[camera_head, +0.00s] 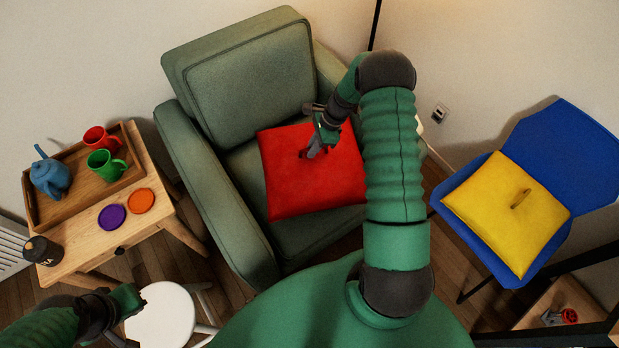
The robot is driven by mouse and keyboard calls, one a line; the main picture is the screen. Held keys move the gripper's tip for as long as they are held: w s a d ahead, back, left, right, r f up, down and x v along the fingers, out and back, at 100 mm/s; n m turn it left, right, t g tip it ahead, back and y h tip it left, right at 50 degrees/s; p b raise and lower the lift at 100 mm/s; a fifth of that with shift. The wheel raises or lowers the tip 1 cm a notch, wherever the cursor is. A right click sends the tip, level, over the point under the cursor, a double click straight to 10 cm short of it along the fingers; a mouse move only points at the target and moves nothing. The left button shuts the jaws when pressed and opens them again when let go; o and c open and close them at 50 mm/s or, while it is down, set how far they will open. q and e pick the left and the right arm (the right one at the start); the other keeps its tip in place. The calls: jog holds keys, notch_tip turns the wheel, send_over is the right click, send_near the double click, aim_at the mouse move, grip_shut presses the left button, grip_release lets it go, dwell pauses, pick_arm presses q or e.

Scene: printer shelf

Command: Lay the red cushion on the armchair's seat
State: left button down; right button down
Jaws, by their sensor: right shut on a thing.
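The red cushion (289,188) is over the seat of the green armchair (216,197), lying roughly flat. I cannot tell whether it touches the seat or hangs just above it. My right gripper (309,152) is shut on the red cushion near its middle, reaching down from above. Part of the cushion's right side is close to my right arm. My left gripper (122,318) is at the lower left, beside a white stool, away from the cushion; its fingers are not clear.
A wooden side table (170,212) at the left bears a tray (122,183) with a blue teapot (50,176), a red mug (98,138) and a green mug (103,163). The white stool (163,317) stands below. A blue chair (572,150) with a yellow cushion (500,205) is at the right.

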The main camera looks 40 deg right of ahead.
aim_at(312, 163)
notch_tip(312, 163, down, 9)
jog(key=shift+f+b, duration=0.1)
jog(key=shift+b, duration=0.5)
jog(key=shift+f, duration=0.1)
jog(key=c, duration=1.5)
grip_release()
jog(key=shift+s, duration=0.1)
